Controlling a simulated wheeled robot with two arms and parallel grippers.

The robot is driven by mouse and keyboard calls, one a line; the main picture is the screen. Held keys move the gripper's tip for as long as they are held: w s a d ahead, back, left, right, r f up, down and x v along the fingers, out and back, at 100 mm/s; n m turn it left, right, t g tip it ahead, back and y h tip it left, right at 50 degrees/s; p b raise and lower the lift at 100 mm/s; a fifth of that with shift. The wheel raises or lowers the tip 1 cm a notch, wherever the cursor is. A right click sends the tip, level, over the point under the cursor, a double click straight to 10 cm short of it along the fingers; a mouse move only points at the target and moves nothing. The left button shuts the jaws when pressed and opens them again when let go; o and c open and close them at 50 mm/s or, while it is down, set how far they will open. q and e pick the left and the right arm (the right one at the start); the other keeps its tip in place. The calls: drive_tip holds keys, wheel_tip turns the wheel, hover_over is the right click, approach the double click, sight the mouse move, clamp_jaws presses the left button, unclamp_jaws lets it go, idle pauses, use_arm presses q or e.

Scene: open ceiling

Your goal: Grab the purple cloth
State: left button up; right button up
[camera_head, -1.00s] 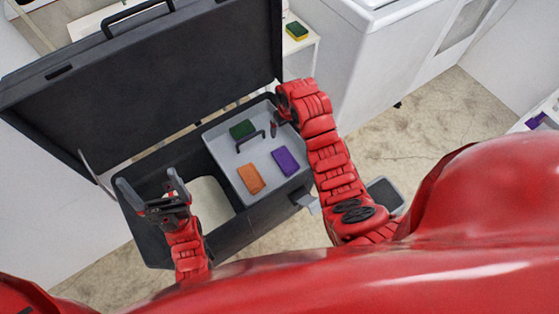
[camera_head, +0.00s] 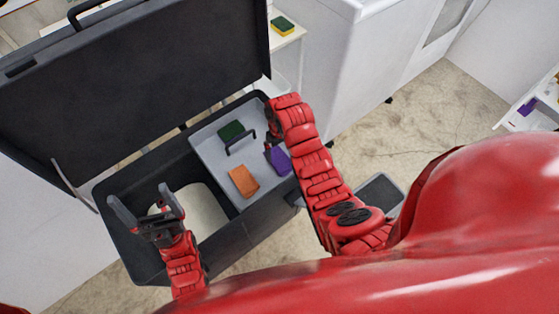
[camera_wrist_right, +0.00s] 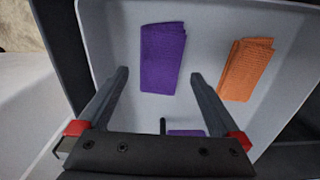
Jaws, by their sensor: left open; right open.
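The purple cloth (camera_head: 281,161) lies folded flat in the grey tray (camera_head: 205,148) of the open black case. In the right wrist view the purple cloth (camera_wrist_right: 162,57) lies just beyond and between the fingertips of my right gripper (camera_wrist_right: 160,74), which is open and empty. In the head view my right gripper (camera_head: 270,141) is over the tray and hides part of the cloth. A smaller purple patch (camera_wrist_right: 187,133) shows low between the fingers; I cannot tell what it is. My left gripper (camera_head: 139,195) is open and empty over the case's left part.
An orange cloth (camera_head: 243,181) and a dark green cloth (camera_head: 231,130) lie in the same tray. A dark handle (camera_head: 240,143) stands up from the tray. The raised black lid (camera_head: 130,80) stands behind the case. A yellow-green sponge (camera_head: 283,26) lies on a white shelf.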

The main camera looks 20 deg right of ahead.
sight(279, 156)
drive_tip(key=shift+a+f+p, duration=0.15)
drive_tip(key=shift+f+p, duration=0.55)
drive_tip(key=shift+f, duration=2)
drive_tip(key=c, duration=1.2)
drive_tip(key=shift+o, duration=0.2)
drive_tip(key=shift+w+r, duration=0.1)
